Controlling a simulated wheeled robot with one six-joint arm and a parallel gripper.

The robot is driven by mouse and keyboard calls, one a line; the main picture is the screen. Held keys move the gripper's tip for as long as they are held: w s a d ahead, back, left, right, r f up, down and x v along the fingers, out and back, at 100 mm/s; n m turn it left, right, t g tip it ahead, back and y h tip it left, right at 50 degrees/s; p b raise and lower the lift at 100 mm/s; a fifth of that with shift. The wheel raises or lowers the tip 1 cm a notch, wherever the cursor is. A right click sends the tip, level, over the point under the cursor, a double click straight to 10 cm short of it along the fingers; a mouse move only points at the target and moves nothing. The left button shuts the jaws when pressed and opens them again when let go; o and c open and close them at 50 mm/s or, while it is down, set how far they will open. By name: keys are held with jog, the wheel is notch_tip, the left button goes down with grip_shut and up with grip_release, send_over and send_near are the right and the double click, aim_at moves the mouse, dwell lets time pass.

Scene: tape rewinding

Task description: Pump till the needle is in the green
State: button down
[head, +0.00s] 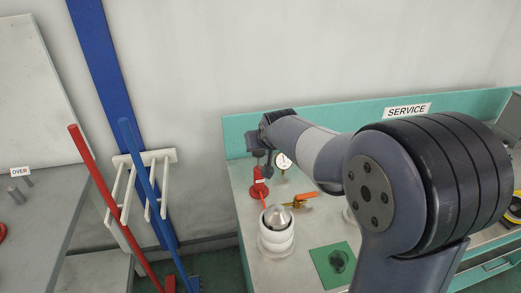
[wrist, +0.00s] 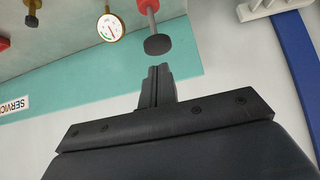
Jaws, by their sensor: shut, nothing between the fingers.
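The pump has a red body (head: 259,189) on the bench; in the wrist view its grey rod (wrist: 151,22) rises from the red collar to a dark round knob (wrist: 157,44). My gripper (wrist: 160,68) is shut and empty, its fingertips facing the knob with what looks like a small gap. In the head view my wrist hides part of this meeting. The round white gauge (head: 284,160) stands beside the pump and also shows in the wrist view (wrist: 110,28). Its needle and coloured marks are too small to read surely.
A white container with a silver dome (head: 277,218), an orange-handled valve (head: 301,199) and a green mat (head: 333,264) lie nearer on the bench. Left of it, a white rack (head: 143,184) holds red and blue poles.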

jog(key=v, duration=0.5)
jog(key=shift+s+r+b, duration=0.15)
jog(key=shift+r+b, duration=0.15)
jog(key=shift+d, duration=0.15)
dwell(0.5)
